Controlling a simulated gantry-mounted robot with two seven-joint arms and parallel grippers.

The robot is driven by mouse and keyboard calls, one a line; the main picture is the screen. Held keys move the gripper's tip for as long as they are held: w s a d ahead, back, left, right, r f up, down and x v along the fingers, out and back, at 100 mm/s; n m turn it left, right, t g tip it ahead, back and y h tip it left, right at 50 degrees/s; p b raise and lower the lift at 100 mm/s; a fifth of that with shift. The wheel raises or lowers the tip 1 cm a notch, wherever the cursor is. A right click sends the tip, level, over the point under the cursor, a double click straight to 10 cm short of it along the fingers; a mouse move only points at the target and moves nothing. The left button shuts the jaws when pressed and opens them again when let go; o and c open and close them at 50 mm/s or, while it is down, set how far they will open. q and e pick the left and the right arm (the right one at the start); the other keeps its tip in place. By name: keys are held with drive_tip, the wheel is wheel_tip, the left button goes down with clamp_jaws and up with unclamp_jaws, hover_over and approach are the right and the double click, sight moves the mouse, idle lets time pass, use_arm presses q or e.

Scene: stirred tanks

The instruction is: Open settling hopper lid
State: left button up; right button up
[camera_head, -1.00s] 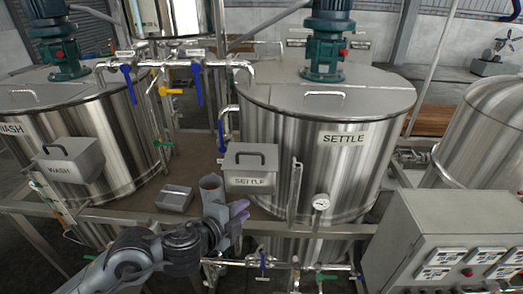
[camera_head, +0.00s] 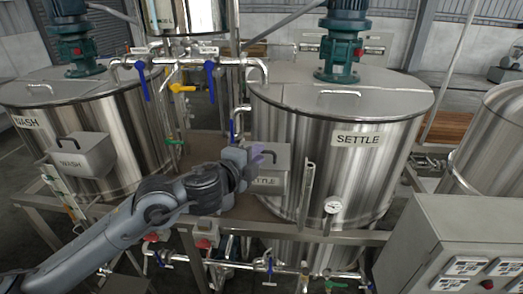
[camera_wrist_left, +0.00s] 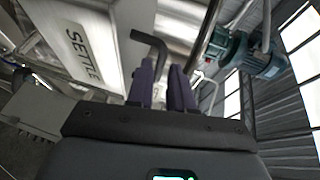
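The settling hopper (camera_head: 271,181) is a grey box with a SETTLE label, fixed to the front of the settle tank. Its lid (camera_head: 280,158) looks shut, and its black handle is partly hidden by my gripper in the head view. My left gripper (camera_head: 258,154) is at the hopper's upper left, close to the handle. In the left wrist view its two purple fingers (camera_wrist_left: 165,88) point at the bent black handle (camera_wrist_left: 150,44), with a narrow gap between them. The handle's end runs down close to that gap; contact cannot be told. My right gripper is not in view.
The settle tank (camera_head: 345,175) stands behind the hopper, with a gauge (camera_head: 332,206) and a vertical pipe at its front. The wash hopper (camera_head: 82,156) is at the left. A grey control box (camera_head: 440,240) fills the lower right. Pipes and valves run below.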

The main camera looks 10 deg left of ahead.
use_arm(q)
drive_tip(key=shift+x, duration=1.6)
clamp_jaws()
